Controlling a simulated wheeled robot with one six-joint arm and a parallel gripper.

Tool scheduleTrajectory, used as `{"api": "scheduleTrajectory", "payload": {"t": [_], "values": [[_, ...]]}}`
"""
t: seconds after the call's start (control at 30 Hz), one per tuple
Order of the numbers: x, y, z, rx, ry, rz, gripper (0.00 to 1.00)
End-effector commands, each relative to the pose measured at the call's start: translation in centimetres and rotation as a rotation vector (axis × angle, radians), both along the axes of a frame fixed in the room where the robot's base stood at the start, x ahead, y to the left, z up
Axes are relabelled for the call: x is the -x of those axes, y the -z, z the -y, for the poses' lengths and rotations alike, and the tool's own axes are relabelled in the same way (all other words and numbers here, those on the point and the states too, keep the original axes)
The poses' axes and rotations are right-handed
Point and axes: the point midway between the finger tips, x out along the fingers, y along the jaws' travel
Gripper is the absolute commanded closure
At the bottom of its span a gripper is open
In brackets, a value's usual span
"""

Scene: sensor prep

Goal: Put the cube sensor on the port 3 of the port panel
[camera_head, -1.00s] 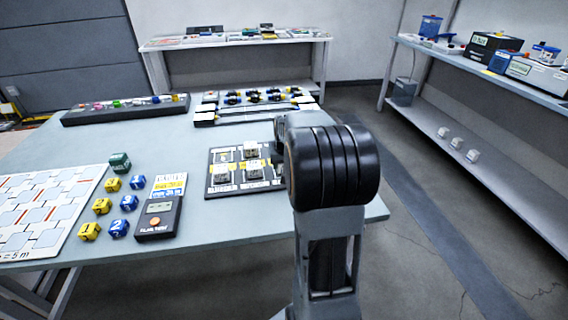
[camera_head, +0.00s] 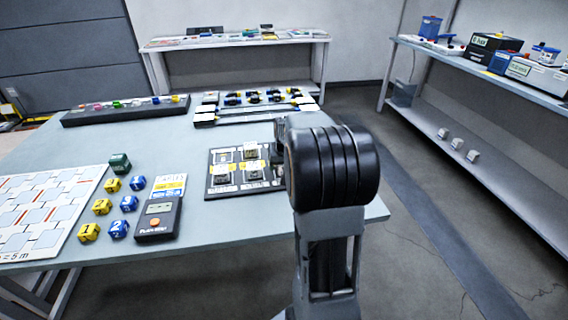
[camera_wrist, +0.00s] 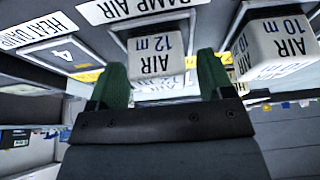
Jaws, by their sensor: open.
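The port panel (camera_head: 212,192) lies on the near table, a dark board with white labels, and my arm hides its right part. In the wrist view, a white cube sensor marked AIR 12 m (camera_wrist: 157,54) sits at the port labelled DAMP AIR, its print upside down. My gripper (camera_wrist: 160,60) is open, its green fingers on either side of this cube; I cannot tell whether they touch it. A second white cube marked AIR 10 m (camera_wrist: 275,48) sits to the right. A port marked 4 (camera_wrist: 62,54) at the left looks empty. I cannot read a number 3.
Yellow and blue number cubes (camera_head: 102,206), a green cube (camera_head: 120,163) and a black handheld meter (camera_head: 158,220) stand left of the panel. A black rack (camera_head: 124,110) and a tray of small parts (camera_head: 205,118) lie farther back. Bare tabletop shows behind the panel.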

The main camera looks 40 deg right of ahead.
Motion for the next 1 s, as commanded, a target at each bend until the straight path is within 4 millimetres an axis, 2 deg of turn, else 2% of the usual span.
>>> {"api": "scheduleTrajectory", "payload": {"t": [0.5, 0.77, 0.87, 1.0], "values": [[3.0, -8.4, -1.5, 0.002, 0.000, 0.004, 0.26], [4.0, -10.8, -2.4, 0.000, -0.008, 0.000, 0.26], [5.0, -10.7, -5.8, -0.006, -0.062, -0.012, 0.26], [8.5, -8.9, -13.5, -0.023, -0.201, -0.051, 0.26]]}}
